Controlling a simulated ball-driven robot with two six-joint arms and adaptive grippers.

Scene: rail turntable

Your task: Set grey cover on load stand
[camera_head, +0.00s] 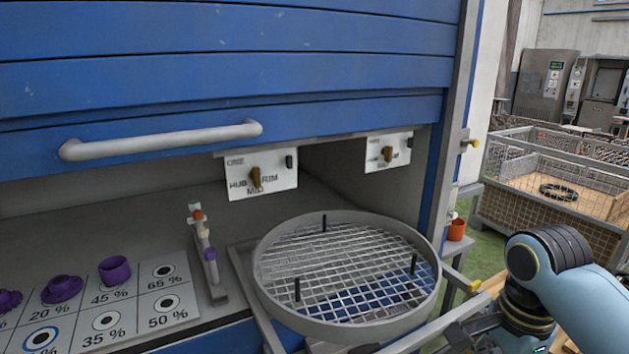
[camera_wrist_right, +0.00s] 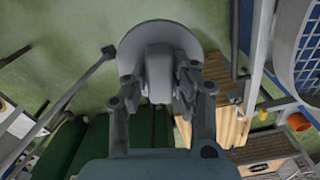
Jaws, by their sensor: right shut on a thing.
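In the right wrist view, the grey cover (camera_wrist_right: 140,36) is a round disc with a pale block-shaped handle. My right gripper (camera_wrist_right: 158,88) is shut on that handle, with a finger on each side, and holds the cover above green floor. A wooden-topped stand (camera_wrist_right: 222,118) shows right of and behind the fingers; I cannot tell for sure whether it is the load stand. My left gripper is in neither view.
A round tray with a wire mesh (camera_head: 345,322) and upright black pins sits in front of the blue shutter (camera_head: 220,80). Left of it is a percentage-marked board (camera_head: 75,335) with purple pieces. An orange cup (camera_head: 456,229) and wire cage (camera_head: 520,205) stand to the right.

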